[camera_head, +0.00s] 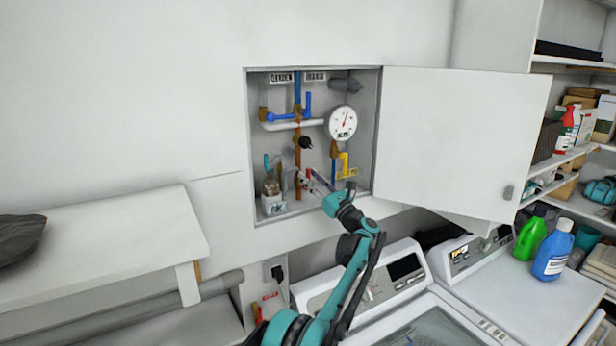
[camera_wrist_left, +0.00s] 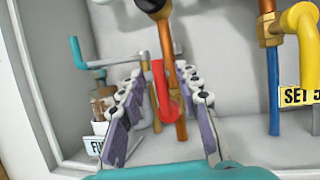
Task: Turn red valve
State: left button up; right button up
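The red valve (camera_wrist_left: 159,88) has a curved red handle beside a copper pipe in the left wrist view. In the head view a little of the red valve (camera_head: 309,173) shows low in the open wall cabinet, partly hidden by my left gripper (camera_head: 304,181). In the wrist view my left gripper (camera_wrist_left: 154,84) has its two fingers spread, reaching in on either side of the red handle. The handle lies between the fingertips in the picture; I cannot tell whether a finger touches it. My right gripper is not in view.
The cabinet (camera_head: 252,150) also holds a blue valve (camera_head: 287,117), a round gauge (camera_head: 342,123), a yellow valve (camera_head: 346,170) and a teal handle (camera_wrist_left: 78,52). Its door (camera_head: 450,140) stands open to the right. Washing machines (camera_head: 400,285) stand below; a white shelf (camera_head: 95,250) is at left.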

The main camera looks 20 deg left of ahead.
pick_arm(q)
jog(key=v, duration=1)
jog(key=shift+s+d, duration=0.2)
jog(key=s+d+r+m+t+h+b, duration=0.1)
jog(key=d+r+m+t+h+b, duration=0.2)
jog(key=m+t+h, duration=0.5)
jog(key=s+d+m+t+h+b, duration=0.1)
jog(key=d+m+t+h+b, duration=0.2)
jog(key=m+b, duration=0.55)
jog(key=s+d+f+m+g+h+b, duration=0.1)
jog(key=s+d+f+m+h, duration=0.3)
jog(key=m, duration=0.4)
jog(key=s+d+f+m+h+b, duration=0.2)
jog(key=s+f+m+h, duration=0.25)
jog(key=m, duration=0.35)
jog(key=s+a+f+m+g+b, duration=0.1)
jog(key=s+f+m+g+b, duration=0.4)
jog(key=s+f, duration=1.2)
jog(key=s+a+f+m+g+b, duration=0.2)
jog(key=s+f+m+g+b, duration=0.4)
jog(key=s+f+m, duration=0.5)
jog(key=s+f+g, duration=0.1)
jog(key=s+f, duration=0.2)
jog(key=f, duration=0.4)
jog(key=s+f, duration=0.4)
jog(key=f, duration=0.3)
jog(key=shift+s+a+f+g+h, duration=0.15)
jog(key=shift+s+g+h, duration=0.15)
jog(key=shift+g+h, duration=0.1)
